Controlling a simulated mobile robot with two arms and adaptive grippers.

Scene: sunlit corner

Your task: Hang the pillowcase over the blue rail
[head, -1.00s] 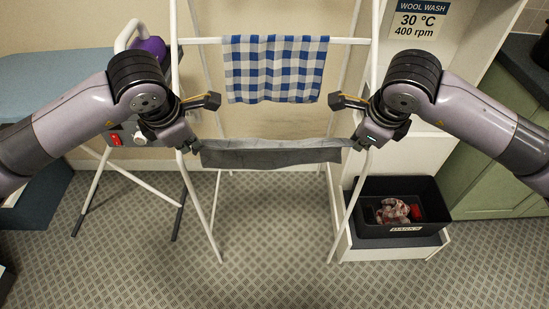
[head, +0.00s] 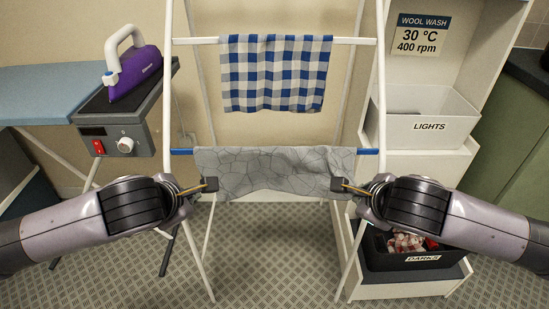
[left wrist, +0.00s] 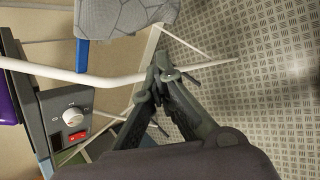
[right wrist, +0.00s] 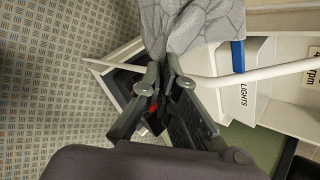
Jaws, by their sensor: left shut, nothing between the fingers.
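The grey pillowcase (head: 270,170) with a dark crackle pattern lies over the blue rail (head: 368,152), which shows at both its ends. Its front hangs down with an uneven lower edge. My left gripper (head: 211,186) is at the pillowcase's lower left corner in the head view. In the left wrist view its fingers (left wrist: 163,72) are closed and empty, apart from the cloth (left wrist: 120,15). My right gripper (head: 340,185) is at the lower right corner. In the right wrist view its fingertips (right wrist: 157,68) are closed on the cloth's narrowed corner (right wrist: 190,22).
A blue checked cloth (head: 276,75) hangs on the white upper rail. An ironing board with a purple iron (head: 135,72) stands left. A shelf with a LIGHTS bin (head: 425,118) and a DARKS bin (head: 405,262) stands right, close to my right arm.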

